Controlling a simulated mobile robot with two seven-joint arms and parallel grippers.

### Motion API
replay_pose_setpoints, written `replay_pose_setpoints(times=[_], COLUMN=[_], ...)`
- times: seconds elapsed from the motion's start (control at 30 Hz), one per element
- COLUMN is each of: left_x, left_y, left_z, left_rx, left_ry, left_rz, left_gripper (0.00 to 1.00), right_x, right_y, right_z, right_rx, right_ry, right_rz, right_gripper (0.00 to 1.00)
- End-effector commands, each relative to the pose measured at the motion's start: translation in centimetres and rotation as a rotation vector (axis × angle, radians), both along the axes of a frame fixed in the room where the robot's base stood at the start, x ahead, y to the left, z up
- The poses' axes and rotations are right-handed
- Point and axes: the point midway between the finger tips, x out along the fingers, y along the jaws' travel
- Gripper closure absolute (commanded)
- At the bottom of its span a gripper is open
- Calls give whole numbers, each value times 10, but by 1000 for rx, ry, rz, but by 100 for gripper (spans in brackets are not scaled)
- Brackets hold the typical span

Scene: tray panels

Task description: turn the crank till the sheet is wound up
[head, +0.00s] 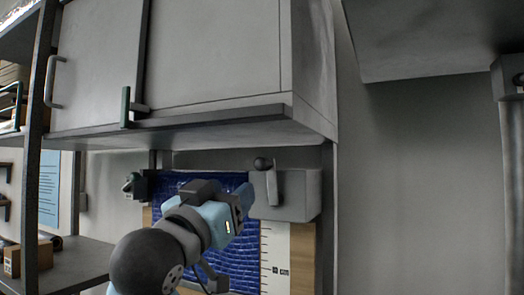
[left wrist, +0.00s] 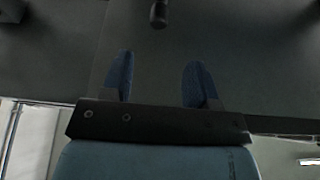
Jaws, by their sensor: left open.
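The crank (head: 271,188) is a grey arm on the side of a grey box (head: 302,196), with a dark round knob (head: 262,163) at its upper end. A dark knob-like handle (left wrist: 158,14) also shows in the left wrist view, at the top, ahead of the fingers. The blue sheet (head: 236,262) hangs below the cabinet, partly hidden by my left arm. My left gripper (head: 246,197) is just left of the crank; in the left wrist view its blue fingers (left wrist: 160,80) are apart with nothing between them. My right gripper is not in view.
A grey cabinet (head: 205,60) overhangs the sheet and crank. A white scale strip (head: 275,258) with marks stands at the sheet's right edge. A shelf with a small brown box (head: 14,262) is at the left. The wall (head: 420,180) right of the crank box is bare.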

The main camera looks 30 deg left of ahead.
Motion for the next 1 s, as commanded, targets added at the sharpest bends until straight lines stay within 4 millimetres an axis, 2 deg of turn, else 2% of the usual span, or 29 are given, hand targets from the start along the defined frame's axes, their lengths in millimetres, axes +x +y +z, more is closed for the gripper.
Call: replay_pose_setpoints(times=[0.03, 0.47, 0.63, 0.67, 0.8, 1.0], left_x=[3, 12, 41, 47, 74, 102], left_y=[0, 0, 1, 1, 1, 2], left_z=[8, 13, 25, 24, 34, 45], left_rx=[0, 6, 6, 6, 5, 5], left_ry=[5, 4, 4, 2, 1, 0], left_rz=[2, -2, -1, -1, -1, -2], left_gripper=[45, 45, 45, 45, 45, 45], right_x=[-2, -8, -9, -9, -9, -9], right_y=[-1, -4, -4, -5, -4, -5], right_z=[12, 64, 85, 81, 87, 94], right_rx=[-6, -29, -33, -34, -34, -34], right_ry=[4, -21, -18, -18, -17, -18], right_rz=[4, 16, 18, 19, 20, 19], right_gripper=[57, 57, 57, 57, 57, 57])
